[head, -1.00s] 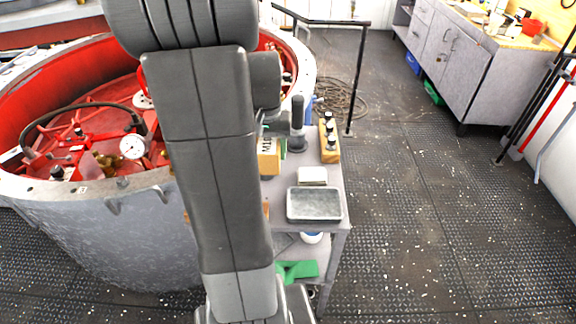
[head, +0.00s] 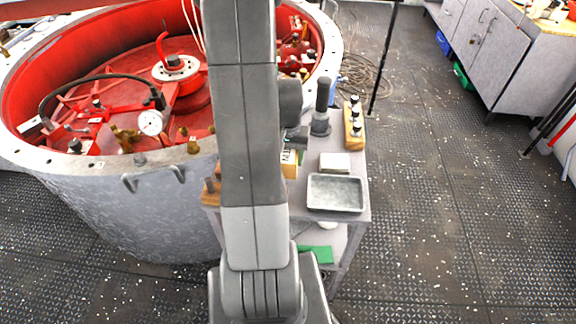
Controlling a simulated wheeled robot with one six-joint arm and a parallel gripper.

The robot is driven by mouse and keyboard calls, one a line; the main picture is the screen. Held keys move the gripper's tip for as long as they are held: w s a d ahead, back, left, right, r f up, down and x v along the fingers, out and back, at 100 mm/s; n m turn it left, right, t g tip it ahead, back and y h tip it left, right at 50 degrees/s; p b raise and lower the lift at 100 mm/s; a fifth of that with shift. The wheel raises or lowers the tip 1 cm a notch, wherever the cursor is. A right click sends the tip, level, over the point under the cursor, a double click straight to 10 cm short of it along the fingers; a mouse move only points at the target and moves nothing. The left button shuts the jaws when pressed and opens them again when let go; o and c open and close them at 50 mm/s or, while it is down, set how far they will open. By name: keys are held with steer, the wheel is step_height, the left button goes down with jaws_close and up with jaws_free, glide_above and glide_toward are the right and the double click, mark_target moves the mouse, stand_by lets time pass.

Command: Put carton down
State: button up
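The carton (head: 290,168), a yellow-orange box with a white lettered label, shows only in part beside my arm in the head view. It is at the left part of the grey cart top (head: 348,147); most of it is hidden behind my arm. My gripper (head: 297,136) shows only as a dark piece at the arm's right edge, just above the carton. Its fingers are hidden, so I cannot tell whether it grips the carton, or whether the carton touches the cart top.
On the cart stand a grey tray (head: 336,193), a pale box (head: 335,163), a dark cylinder on a base (head: 321,110) and a wooden block with black knobs (head: 354,124). A large red-lined vessel (head: 100,190) is at left. Open floor (head: 450,200) lies right.

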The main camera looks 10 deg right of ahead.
steer(key=shift+f, duration=2.2)
steer(key=shift+f, duration=0.15)
steer(key=o, duration=0.7)
steer(key=shift+f, duration=0.1)
steer(key=o, duration=0.5)
